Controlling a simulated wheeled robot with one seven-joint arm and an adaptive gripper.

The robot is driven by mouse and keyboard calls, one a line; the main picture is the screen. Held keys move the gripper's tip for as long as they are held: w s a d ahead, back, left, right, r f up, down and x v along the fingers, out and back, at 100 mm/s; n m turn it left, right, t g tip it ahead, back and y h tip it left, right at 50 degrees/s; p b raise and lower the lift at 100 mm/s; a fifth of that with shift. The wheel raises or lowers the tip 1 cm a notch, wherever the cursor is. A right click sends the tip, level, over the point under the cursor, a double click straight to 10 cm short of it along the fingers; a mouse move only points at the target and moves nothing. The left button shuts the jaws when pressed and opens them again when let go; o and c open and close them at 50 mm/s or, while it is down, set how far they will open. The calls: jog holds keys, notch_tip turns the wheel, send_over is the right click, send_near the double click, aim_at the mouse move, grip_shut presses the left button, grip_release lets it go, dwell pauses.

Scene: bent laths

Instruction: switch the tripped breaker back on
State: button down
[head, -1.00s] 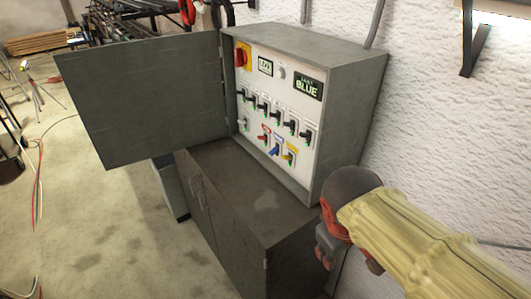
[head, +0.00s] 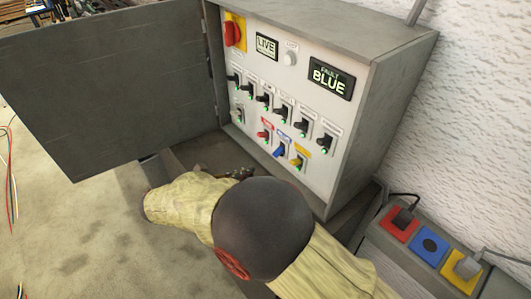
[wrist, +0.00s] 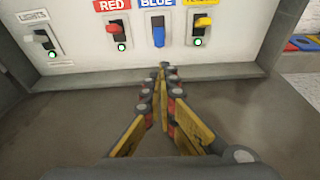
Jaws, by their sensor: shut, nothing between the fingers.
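The breaker panel (head: 262,95) is in an open grey cabinet. Its display (head: 330,78) reads FAULT BLUE. In the bottom row are a red breaker (head: 264,134), a blue breaker (head: 280,150) and a yellow breaker (head: 298,162). In the wrist view the blue lever (wrist: 158,36) hangs down with no green light visible, while the red lever (wrist: 115,27) and yellow lever (wrist: 203,22) point up with green lights lit. My gripper (wrist: 162,68) is shut and empty, its tips just below and in front of the blue breaker, apart from it. In the head view my arm hides most of the gripper.
The cabinet door (head: 110,85) stands open at the left. Several black breakers (head: 283,112) form the row above. A red main switch (head: 231,33) is at upper left. A socket box (head: 430,243) with red, blue and yellow squares is at the right.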

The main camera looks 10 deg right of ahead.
aim_at(278, 152)
jog(key=shift+w+a+f, duration=0.15)
jog(key=shift+w+a, duration=0.15)
jog(key=shift+a, duration=0.2)
jog(key=shift+d, duration=0.15)
jog(key=b+x, duration=0.2)
jog(key=x, duration=0.8)
jog(key=shift+r+p, duration=0.3)
